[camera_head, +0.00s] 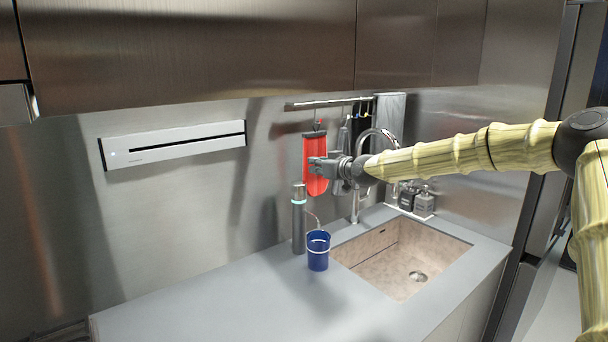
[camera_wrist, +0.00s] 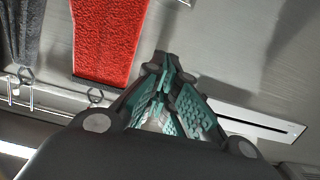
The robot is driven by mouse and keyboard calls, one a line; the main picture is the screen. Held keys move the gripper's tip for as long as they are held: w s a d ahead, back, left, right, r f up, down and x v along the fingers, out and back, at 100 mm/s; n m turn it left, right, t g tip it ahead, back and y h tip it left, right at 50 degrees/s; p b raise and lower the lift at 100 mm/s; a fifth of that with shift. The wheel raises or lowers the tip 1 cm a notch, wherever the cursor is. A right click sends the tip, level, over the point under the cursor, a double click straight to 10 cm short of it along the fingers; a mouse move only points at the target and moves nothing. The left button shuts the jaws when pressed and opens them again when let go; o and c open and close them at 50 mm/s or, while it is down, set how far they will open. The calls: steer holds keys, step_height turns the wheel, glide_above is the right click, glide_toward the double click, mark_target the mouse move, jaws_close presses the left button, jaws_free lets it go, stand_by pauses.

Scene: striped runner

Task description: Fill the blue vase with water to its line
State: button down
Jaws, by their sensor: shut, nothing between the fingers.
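The blue vase (camera_head: 318,253) stands upright on the grey counter, left of the sink, with a pale band near its top. A slim grey dispenser (camera_head: 298,222) with a lit ring stands just behind and left of it. I cannot tell whether water is running or how high any water stands. My gripper (camera_head: 318,167) is shut and empty, high above the vase and dispenser, in front of the red hanging cloth. Its closed fingers fill the middle of the wrist view (camera_wrist: 165,82).
The sink (camera_head: 405,258) with its tall faucet (camera_head: 356,195) lies right of the vase. A red cloth (camera_head: 315,148) and utensils hang from a wall rail (camera_head: 325,104). Soap bottles (camera_head: 424,202) stand behind the sink. The counter's left part is clear.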

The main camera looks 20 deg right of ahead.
mark_target(302, 185)
steer(key=p+x, duration=0.1)
steer(key=x, duration=0.1)
steer(key=f+p+x, duration=0.1)
steer(key=x, duration=0.2)
steer(key=p+x, duration=0.1)
steer(key=x, duration=0.1)
steer(key=shift+w+f, duration=0.1)
steer(key=shift+f, duration=0.25)
steer(key=shift+d+f+p, duration=0.1)
steer(key=shift+f+p, duration=0.35)
steer(key=shift+f, duration=0.9)
steer(key=shift+f, duration=0.15)
